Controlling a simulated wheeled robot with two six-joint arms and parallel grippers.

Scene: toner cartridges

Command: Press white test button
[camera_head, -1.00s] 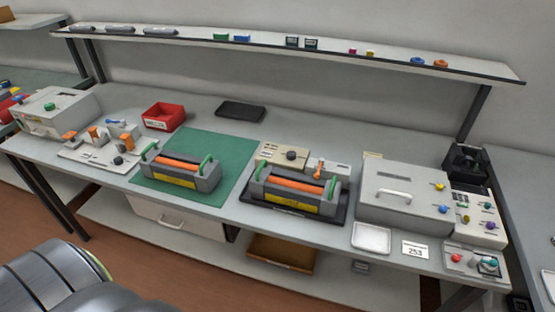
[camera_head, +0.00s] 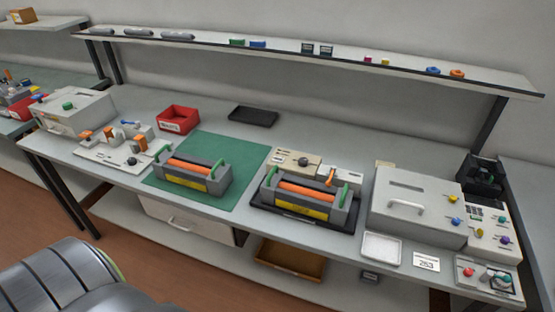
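No white test button can be made out at this size. A light grey box with a handle (camera_head: 394,214) stands at the right of the bench, with yellow and blue knobs on its right part. Beside it is a control panel (camera_head: 496,238) with small coloured knobs. In front of that is a small panel (camera_head: 474,287) with a red button and a teal part. A beige unit with a dark knob (camera_head: 284,160) and a white unit with an orange lever (camera_head: 346,173) stand behind the right toner cartridge (camera_head: 322,213). Neither gripper is in view.
Another toner cartridge (camera_head: 190,181) lies on the green mat (camera_head: 240,158). A red bin (camera_head: 178,119), black tray (camera_head: 253,117), white tray (camera_head: 381,248) and number card (camera_head: 426,261) are on the bench. A shelf (camera_head: 340,59) runs above. My own grey body part fills the lower left.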

